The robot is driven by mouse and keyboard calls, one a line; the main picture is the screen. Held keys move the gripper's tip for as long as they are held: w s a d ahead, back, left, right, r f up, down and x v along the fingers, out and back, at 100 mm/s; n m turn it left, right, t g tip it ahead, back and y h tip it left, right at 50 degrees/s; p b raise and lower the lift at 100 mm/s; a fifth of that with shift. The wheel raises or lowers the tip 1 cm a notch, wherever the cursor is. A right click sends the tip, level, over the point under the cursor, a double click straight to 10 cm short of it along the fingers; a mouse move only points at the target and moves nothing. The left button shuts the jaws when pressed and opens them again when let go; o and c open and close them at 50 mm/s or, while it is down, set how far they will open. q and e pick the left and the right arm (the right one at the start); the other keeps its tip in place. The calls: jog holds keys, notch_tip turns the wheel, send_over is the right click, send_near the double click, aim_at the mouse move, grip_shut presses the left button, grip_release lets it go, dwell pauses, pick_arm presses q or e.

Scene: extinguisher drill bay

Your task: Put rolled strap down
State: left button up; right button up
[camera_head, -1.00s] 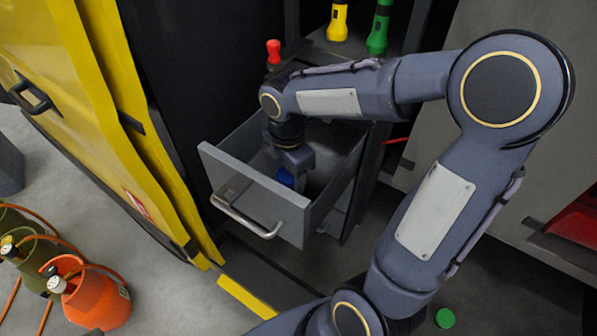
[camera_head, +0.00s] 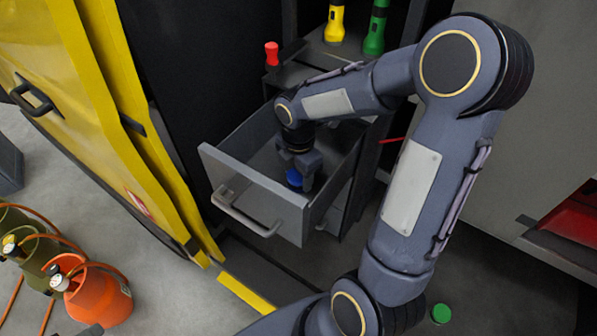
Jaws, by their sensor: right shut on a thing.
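The rolled strap (camera_head: 294,178) is blue and shows as a small round piece at my right gripper. My right gripper (camera_head: 299,180) points down inside the open grey drawer (camera_head: 250,187) and is shut on the strap. The drawer's front panel and my gripper hide part of the strap, and I cannot tell whether it touches the drawer floor. My left gripper is not in view.
A yellow flashlight (camera_head: 335,22), a green flashlight (camera_head: 376,28) and a red-topped item (camera_head: 272,54) stand on the shelf behind the drawer. A yellow door (camera_head: 75,95) is at left. Orange (camera_head: 97,297) and olive cylinders stand on the floor.

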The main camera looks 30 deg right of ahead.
aim_at(298, 173)
jog(key=o, duration=1.1)
notch_tip(298, 173, up, 12)
jog(key=shift+r, duration=0.15)
